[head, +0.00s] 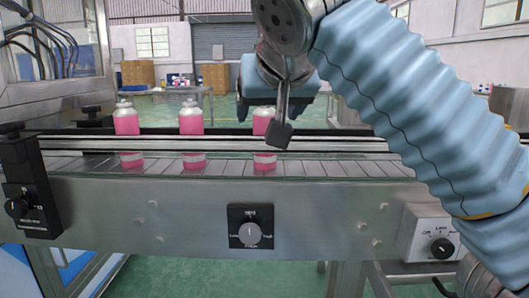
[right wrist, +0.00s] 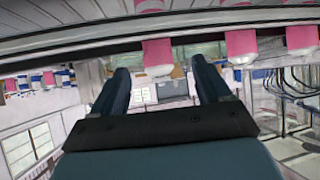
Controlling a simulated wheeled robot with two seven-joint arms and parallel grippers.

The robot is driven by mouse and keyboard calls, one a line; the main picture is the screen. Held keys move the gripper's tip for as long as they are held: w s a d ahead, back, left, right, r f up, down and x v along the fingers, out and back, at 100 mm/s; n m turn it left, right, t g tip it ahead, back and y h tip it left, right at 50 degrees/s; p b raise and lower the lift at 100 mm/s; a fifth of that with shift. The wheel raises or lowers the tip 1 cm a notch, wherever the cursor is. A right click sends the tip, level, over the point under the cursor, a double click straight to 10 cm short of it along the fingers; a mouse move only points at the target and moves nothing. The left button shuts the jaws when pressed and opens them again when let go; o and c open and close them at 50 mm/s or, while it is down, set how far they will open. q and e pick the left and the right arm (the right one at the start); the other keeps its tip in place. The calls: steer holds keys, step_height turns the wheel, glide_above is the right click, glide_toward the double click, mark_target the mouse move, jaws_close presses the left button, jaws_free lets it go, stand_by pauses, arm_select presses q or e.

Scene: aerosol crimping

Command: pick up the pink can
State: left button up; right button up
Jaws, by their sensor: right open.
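Several pink cans with white tops stand upright on the conveyor, three of them in the head view: a left can (head: 126,120), a middle can (head: 191,118) and a right can (head: 263,122). My right gripper (head: 272,106) is at the right can, its fingers to either side of it in the picture, and partly hides it. In the right wrist view, which looks upside down, my open right gripper (right wrist: 160,68) has one can (right wrist: 157,52) lined up between its fingers, around or just beyond the tips. No contact shows. My left gripper is out of view.
A metal guide rail (head: 330,144) runs along the conveyor in front of the cans. The conveyor's front panel (head: 330,210) carries a black dial box (head: 250,227). A black clamp post (head: 27,185) stands at the left. The belt to the right is free of cans.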

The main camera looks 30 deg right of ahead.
mark_target(267, 121)
steer(key=x, duration=0.2)
steer(key=b+x, duration=0.1)
steer(key=x, duration=0.3)
steer(key=shift+w+d+f, duration=0.15)
steer(key=shift+d+f, duration=0.1)
steer(key=shift+d, duration=0.1)
steer(key=c, duration=1.1)
